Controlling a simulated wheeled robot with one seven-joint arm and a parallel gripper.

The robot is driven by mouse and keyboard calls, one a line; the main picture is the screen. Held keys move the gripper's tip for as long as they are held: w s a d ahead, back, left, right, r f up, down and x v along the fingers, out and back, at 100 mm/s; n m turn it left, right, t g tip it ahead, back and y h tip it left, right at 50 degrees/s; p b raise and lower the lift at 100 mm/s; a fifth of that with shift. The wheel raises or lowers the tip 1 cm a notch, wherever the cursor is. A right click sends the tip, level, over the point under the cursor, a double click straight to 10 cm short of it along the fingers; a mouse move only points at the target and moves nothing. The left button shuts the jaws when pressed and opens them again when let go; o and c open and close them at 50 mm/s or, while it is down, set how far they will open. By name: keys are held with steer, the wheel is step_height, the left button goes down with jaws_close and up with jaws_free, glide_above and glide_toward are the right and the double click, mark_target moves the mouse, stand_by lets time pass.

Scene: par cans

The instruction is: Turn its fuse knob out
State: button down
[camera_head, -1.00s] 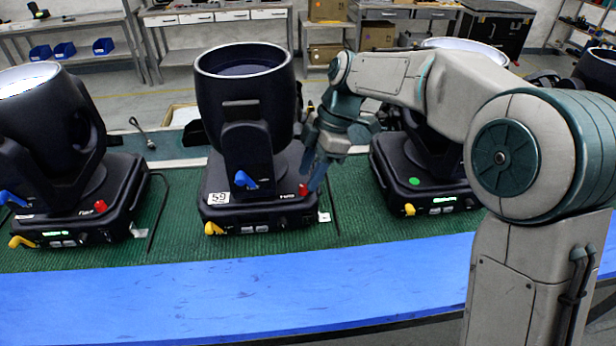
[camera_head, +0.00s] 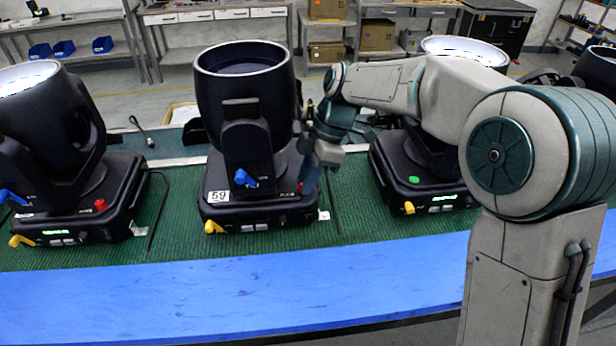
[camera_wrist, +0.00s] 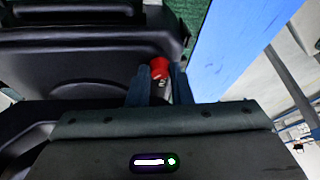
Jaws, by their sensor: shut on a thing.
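The middle par can (camera_head: 240,95), labelled 59, stands upright on its black base (camera_head: 228,212) on the green mat. Its red fuse knob (camera_wrist: 160,68) shows in the wrist view between my two blue fingers. In the head view the knob is mostly hidden behind the fingers at the base's front right corner. My gripper (camera_head: 312,178) is shut on the knob, and it also shows in the wrist view (camera_wrist: 159,76). I cannot tell how far the knob sits in its socket. A blue lever (camera_head: 243,178) and a yellow lever (camera_head: 213,227) are on the same unit.
The blue strip (camera_head: 200,300) along the bench front is clear. A loose cable plug (camera_head: 140,128) lies behind.

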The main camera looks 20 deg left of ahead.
steer(key=m+t+b, duration=0.1)
steer(key=m+b, duration=0.1)
steer(key=m, duration=0.1)
steer(key=shift+d+f+y+b, duration=0.1)
steer(key=shift+f+y+b, duration=0.05)
steer(key=shift+y+b, duration=0.25)
steer(key=m+b, duration=0.1)
steer(key=m, duration=0.1)
steer(key=m+t+b, duration=0.2)
steer(key=m, duration=0.1)
steer(key=shift+s+m+y, duration=0.3)
steer(key=m+t+b, duration=0.1)
steer(key=m, duration=0.1)
steer(key=m+b, duration=0.1)
steer(key=m, duration=0.1)
steer(key=shift+s+r+t, duration=0.15)
steer(key=shift+r+t, duration=0.05)
steer(key=shift+t, duration=0.2)
steer(key=m, duration=0.2)
steer(key=m+t+h, duration=0.1)
steer(key=m, duration=0.2)
steer(key=shift+s+t+b, duration=0.15)
steer(key=shift+t+b, duration=0.15)
steer(key=c, duration=1.3)
jaws_free()
steer(key=shift+r, duration=0.1)
